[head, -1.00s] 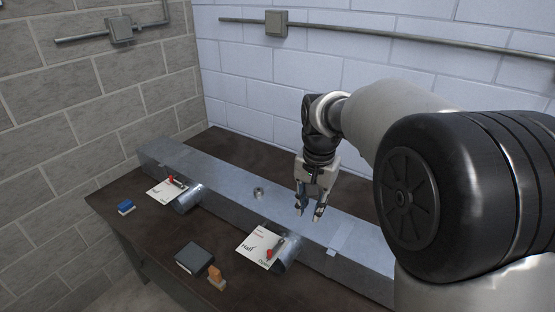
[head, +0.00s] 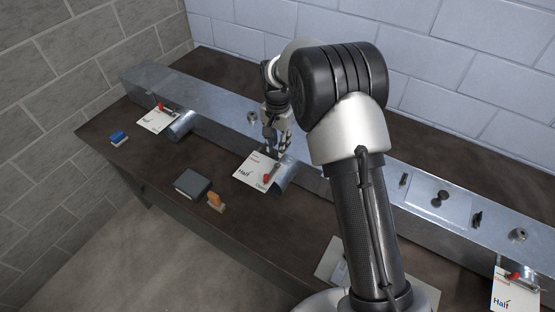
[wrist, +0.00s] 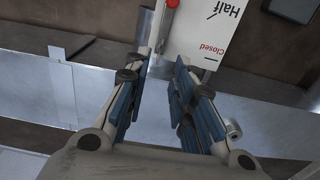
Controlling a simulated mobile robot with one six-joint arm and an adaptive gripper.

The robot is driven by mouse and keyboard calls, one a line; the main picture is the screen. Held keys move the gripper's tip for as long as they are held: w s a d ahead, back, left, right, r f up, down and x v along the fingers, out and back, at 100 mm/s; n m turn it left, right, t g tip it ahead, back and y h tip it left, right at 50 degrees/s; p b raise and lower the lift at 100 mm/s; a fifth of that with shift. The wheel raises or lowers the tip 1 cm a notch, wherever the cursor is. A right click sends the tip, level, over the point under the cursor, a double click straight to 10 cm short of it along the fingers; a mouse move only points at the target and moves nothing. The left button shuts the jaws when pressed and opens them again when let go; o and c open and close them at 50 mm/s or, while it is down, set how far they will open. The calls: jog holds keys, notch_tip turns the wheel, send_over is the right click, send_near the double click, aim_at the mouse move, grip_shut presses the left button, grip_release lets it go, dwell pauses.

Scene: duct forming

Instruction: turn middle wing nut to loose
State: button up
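The long metal duct (head: 215,105) lies along the bench, with dampers along its front. The middle damper has a white card (head: 250,172) reading "Half" and a red-tipped lever (head: 267,177). In the wrist view this card (wrist: 222,30) and part of the red tip (wrist: 172,3) are at the top. My gripper (head: 278,152) is over the duct right beside the middle damper, pointing down. In the wrist view my gripper (wrist: 160,65) has blue-padded fingers apart, with a grey lever part near the gap between the tips. The middle wing nut cannot be made out clearly; the fingers crowd it.
Left (head: 155,121) and right (head: 508,293) cards mark other dampers. A dark box (head: 193,183), an orange-brown block (head: 216,197) and a blue-white block (head: 118,138) lie on the bench (head: 140,165). A plate with a black knob (head: 440,198) is on the duct at right.

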aim_at(278, 162)
notch_tip(278, 162, down, 7)
jog(key=shift+f+b, duration=0.1)
jog(key=shift+b, duration=0.25)
jog(key=shift+c, duration=0.4)
grip_shut()
